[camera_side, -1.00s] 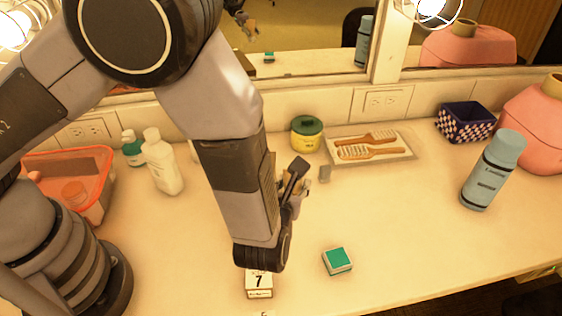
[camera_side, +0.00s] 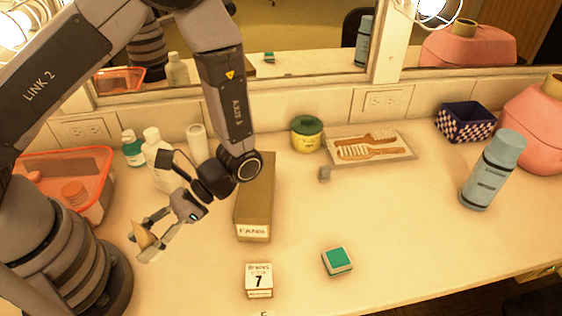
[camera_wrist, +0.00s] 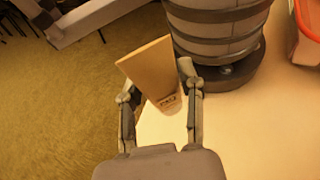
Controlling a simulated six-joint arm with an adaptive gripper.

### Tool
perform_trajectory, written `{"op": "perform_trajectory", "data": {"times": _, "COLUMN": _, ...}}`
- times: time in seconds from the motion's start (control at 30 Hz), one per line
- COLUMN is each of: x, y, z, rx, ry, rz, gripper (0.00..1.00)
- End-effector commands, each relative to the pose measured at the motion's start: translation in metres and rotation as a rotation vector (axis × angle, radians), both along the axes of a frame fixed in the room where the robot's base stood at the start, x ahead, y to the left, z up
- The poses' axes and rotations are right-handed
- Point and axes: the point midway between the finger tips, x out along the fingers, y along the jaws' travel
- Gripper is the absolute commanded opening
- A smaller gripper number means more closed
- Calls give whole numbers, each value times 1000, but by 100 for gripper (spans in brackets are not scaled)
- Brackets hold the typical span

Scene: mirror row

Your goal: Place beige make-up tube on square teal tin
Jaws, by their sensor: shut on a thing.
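My gripper (camera_side: 150,238) is at the left of the counter in the side view, beside my base. It is shut on the beige make-up tube (camera_side: 141,236). In the wrist view the tube (camera_wrist: 153,70) sits tilted between the two fingers (camera_wrist: 160,98), its wide flat end away from the palm and some lettering near the fingertips. The square teal tin (camera_side: 337,261) lies on the counter at front centre, to the right of my gripper and apart from it. Its teal top is bare.
A tall brown box (camera_side: 255,200) and a small white box marked 7 (camera_side: 259,280) stand between my gripper and the tin. An orange bin (camera_side: 70,170), white bottles (camera_side: 158,158) and a brush tray (camera_side: 400,152) are behind. A blue spray can (camera_side: 494,170) stands at right.

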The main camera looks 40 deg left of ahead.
Motion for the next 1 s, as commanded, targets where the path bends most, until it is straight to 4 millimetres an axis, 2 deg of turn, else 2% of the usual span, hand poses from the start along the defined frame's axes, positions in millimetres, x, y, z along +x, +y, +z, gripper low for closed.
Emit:
{"op": "perform_trajectory", "data": {"times": 0.1, "x": 0, "y": -36, "z": 5, "rx": -1, "ry": -1, "rz": 328, "gripper": 6}}
{"op": "perform_trajectory", "data": {"times": 0.23, "x": 18, "y": -76, "z": 11, "rx": 0, "ry": -2, "rz": 682, "gripper": 0}}
{"op": "perform_trajectory", "data": {"times": 0.4, "x": 64, "y": -114, "z": 18, "rx": 0, "ry": -1, "rz": 1107, "gripper": 0}}
{"op": "perform_trajectory", "data": {"times": 0.5, "x": 93, "y": -125, "z": 21, "rx": -1, "ry": -3, "rz": 1302, "gripper": 0}}
{"op": "perform_trajectory", "data": {"times": 0.6, "x": 115, "y": -129, "z": 23, "rx": 0, "ry": -2, "rz": 1443, "gripper": 0}}
{"op": "perform_trajectory", "data": {"times": 0.77, "x": 136, "y": -133, "z": 24, "rx": -1, "ry": -2, "rz": 1555, "gripper": 0}}
{"op": "perform_trajectory", "data": {"times": 0.87, "x": 149, "y": -143, "z": 18, "rx": -2, "ry": -2, "rz": 1571, "gripper": 0}}
{"op": "perform_trajectory", "data": {"times": 1.0, "x": 172, "y": -169, "z": 2, "rx": -4, "ry": -2, "rz": 1569, "gripper": 0}}
